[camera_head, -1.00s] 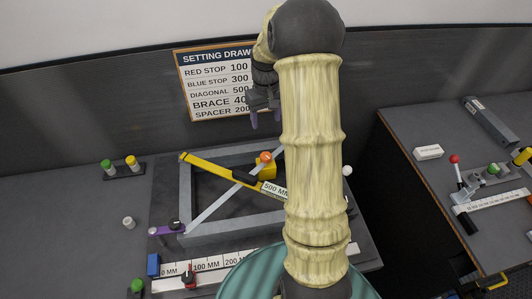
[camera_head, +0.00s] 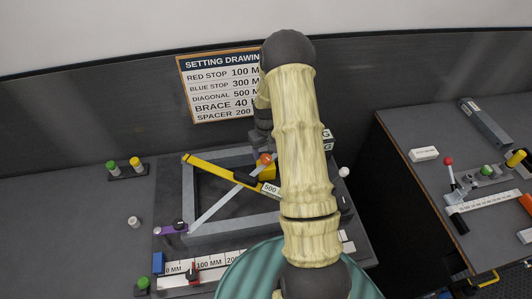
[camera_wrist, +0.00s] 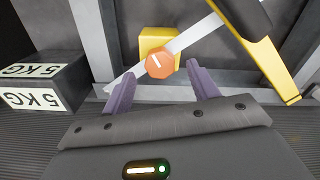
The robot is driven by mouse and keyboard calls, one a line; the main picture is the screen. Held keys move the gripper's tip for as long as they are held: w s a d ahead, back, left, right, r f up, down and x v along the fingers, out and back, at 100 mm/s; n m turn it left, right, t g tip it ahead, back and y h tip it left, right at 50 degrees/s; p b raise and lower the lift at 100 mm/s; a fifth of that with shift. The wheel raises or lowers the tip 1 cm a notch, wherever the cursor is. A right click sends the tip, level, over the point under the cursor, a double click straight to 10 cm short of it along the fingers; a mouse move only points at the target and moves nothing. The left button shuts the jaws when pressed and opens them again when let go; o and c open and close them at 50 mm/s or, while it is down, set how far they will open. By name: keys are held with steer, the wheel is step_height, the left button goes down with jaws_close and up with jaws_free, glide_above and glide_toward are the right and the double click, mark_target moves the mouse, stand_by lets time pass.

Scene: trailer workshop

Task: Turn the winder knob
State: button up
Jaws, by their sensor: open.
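An orange faceted knob with a white line on its face (camera_wrist: 159,65) sits on a yellow block (camera_wrist: 152,40), with a grey metal bar passing by it. I take it to be the winder knob. It also shows in the head view (camera_head: 265,159) on the frame. My gripper (camera_wrist: 160,70) is open, its purple fingers on either side of the knob in the wrist view. In the head view my arm hides most of the gripper.
A yellow bar (camera_head: 215,168) lies across the grey frame (camera_head: 236,227). A dark 5 KG weight (camera_wrist: 42,82) stands near the gripper.

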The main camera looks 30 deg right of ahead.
mark_target(266, 158)
steer(key=shift+f+p, duration=0.35)
steer(key=shift+f, duration=1.15)
steer(key=shift+c, duration=0.2)
steer(key=c, duration=0.9)
steer(key=shift+c, duration=0.2)
steer(key=shift+m+b, duration=0.35)
steer(key=shift+m, duration=0.05)
